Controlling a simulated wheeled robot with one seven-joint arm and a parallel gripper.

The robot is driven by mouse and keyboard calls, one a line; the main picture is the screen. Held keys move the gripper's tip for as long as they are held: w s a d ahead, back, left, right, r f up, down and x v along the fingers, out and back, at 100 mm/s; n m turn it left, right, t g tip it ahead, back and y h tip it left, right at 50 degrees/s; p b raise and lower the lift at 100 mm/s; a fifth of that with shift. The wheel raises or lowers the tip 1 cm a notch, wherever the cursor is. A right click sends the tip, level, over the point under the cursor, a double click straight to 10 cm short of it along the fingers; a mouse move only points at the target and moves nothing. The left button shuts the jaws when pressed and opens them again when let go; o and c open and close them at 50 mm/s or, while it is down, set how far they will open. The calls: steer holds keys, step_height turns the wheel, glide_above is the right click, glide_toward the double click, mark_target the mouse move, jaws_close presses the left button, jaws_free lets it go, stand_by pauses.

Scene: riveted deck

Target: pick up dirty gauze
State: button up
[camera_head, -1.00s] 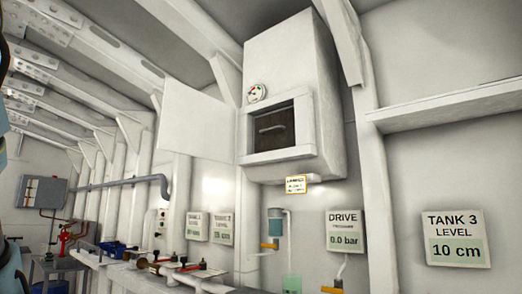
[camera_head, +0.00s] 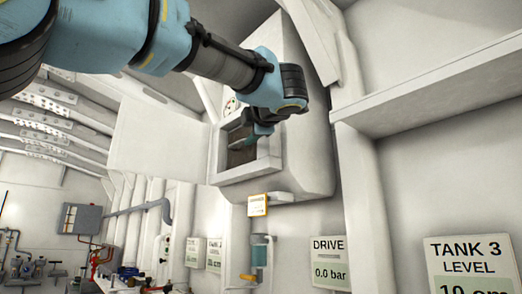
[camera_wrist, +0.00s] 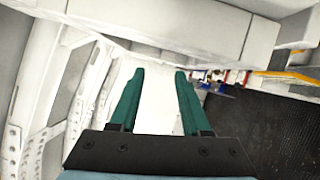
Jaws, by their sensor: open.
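A white wall cabinet (camera_head: 308,150) hangs high on the wall with its front opening (camera_head: 240,157) dark inside. I cannot clearly make out any gauze; a pale strip in the dark opening shows in the earlier head view, but I cannot tell what it is. My gripper (camera_head: 256,136) is in front of that opening and covers part of it. In the wrist view my gripper (camera_wrist: 160,75) has its two green fingers apart with nothing between them, and pale surfaces lie beyond.
The cabinet's white door (camera_head: 155,140) stands swung open to the left. A shelf (camera_head: 435,85) juts out on the right. A dark floor (camera_wrist: 265,130) shows in the wrist view.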

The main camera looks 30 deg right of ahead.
mark_target(240, 141)
steer(key=shift+n, duration=0.3)
steer(key=p+x, duration=0.2)
steer(key=x, duration=0.3)
steer(key=shift+s+d+r, duration=0.15)
steer(key=shift+d+r, duration=0.05)
steer(key=p+x, duration=0.2)
steer(key=x, duration=0.3)
steer(key=shift+a+p, duration=0.15)
steer(key=shift+p, duration=0.2)
steer(key=shift+f, duration=0.1)
jaws_close()
